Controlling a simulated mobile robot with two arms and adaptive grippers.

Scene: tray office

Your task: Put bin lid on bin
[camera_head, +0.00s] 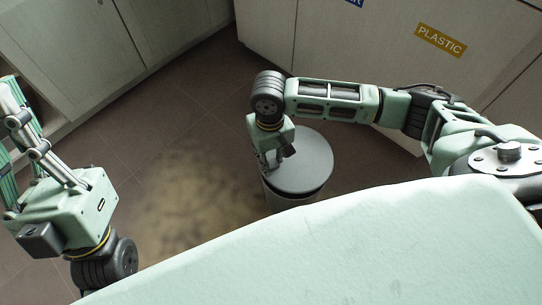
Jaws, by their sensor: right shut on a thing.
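A dark gap shows between the lid and the bin's rim at the lower right, so the lid does not look fully flush there. My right gripper (272,165) points down at the lid's left side and is shut on the lid. The fingertips are small and partly hidden. My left gripper (8,125) is at the far left edge, pointing up, partly out of the picture, with its fingers cut off.
A pale cabinet with a yellow PLASTIC label (440,40) stands behind the bin. Another cabinet (90,50) stands at the upper left.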

